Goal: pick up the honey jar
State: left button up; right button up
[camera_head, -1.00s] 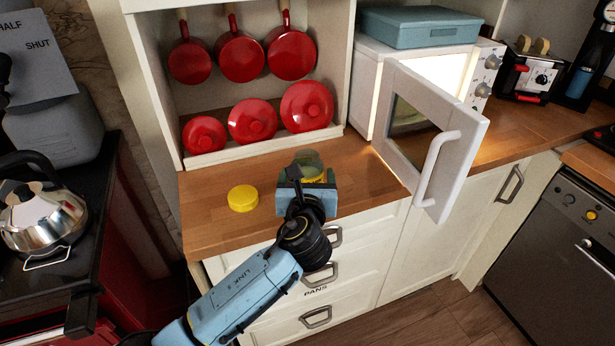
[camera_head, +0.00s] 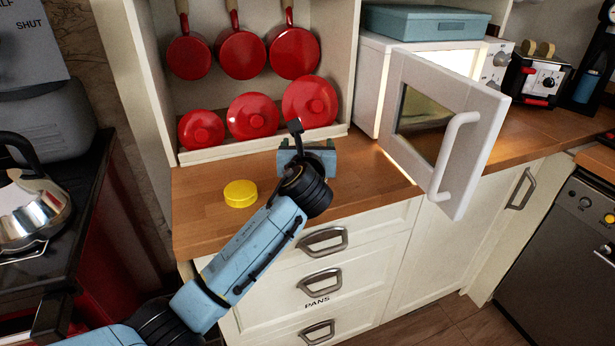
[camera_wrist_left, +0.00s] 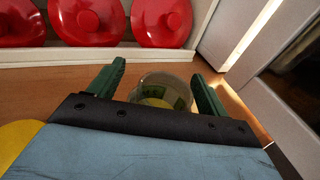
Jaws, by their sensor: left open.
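The honey jar (camera_wrist_left: 165,90), a clear glass jar with an open round mouth and some green and yellow on it, stands on the wooden counter in the left wrist view. My left gripper (camera_wrist_left: 160,75) is open, with one green finger on each side of the jar; a gap shows beside each finger. The gripper body covers the jar's near, lower part. In the head view my left gripper (camera_head: 307,152) is over the counter and hides the jar. A yellow round lid (camera_head: 240,193) lies on the counter to its left. My right gripper is not in view.
The open microwave door (camera_head: 440,130) juts out over the counter on the right. The counter (camera_head: 205,222) is bare around the lid.

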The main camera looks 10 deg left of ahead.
pick_arm(q)
jog(key=shift+w+a+f, duration=0.25)
jog(key=shift+a+f, duration=0.05)
jog(key=shift+f, duration=0.15)
jog(key=shift+w+b, duration=0.25)
jog(key=shift+b, duration=0.3)
jog(key=shift+f, duration=0.1)
jog(key=c, duration=1.3)
